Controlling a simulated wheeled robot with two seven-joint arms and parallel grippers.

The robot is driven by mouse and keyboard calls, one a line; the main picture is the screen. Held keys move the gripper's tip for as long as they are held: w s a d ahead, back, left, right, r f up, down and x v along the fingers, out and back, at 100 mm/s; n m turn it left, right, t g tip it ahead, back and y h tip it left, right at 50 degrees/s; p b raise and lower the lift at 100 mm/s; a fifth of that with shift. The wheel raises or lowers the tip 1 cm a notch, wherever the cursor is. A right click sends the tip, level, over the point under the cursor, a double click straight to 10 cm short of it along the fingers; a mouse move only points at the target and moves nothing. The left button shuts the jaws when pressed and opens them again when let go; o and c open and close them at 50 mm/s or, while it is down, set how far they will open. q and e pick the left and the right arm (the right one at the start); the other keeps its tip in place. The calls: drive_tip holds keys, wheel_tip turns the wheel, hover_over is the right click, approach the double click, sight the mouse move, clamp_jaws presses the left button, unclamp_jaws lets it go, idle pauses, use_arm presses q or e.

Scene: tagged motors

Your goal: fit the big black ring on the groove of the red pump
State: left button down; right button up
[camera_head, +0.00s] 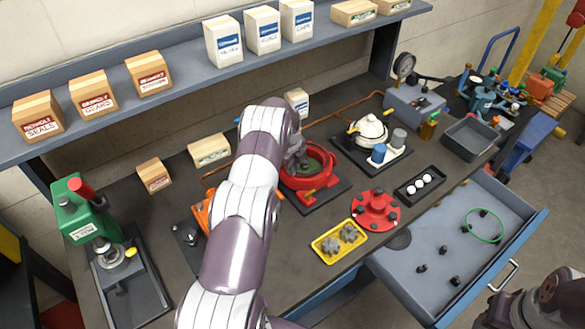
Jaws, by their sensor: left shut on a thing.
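The red pump (325,187) sits on a dark plate at the middle of the bench, with its round bowl open upward. My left arm reaches over it, and my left gripper (298,163) points down at the left side of the bowl. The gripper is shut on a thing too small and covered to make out. The pump's groove is partly hidden behind the arm. I cannot pick out the big black ring for certain. My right gripper (503,312) is at the bottom right corner, partly cut off; its fingers are not clear.
A red bolted cover (374,211) and a yellow tray (325,253) with grey gears lie in front. An open drawer (437,281) holds a green ring (500,238) and several small black parts. A green press (80,215) stands left, a white pump (370,130) behind right.

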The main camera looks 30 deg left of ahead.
use_arm(q)
drive_tip(key=shift+b, duration=0.4)
idle(0.3)
drive_tip(key=c, duration=0.6)
unclamp_jaws()
drive_tip(key=shift+r, duration=0.35)
drive_tip(key=shift+r, duration=0.3)
idle(0.3)
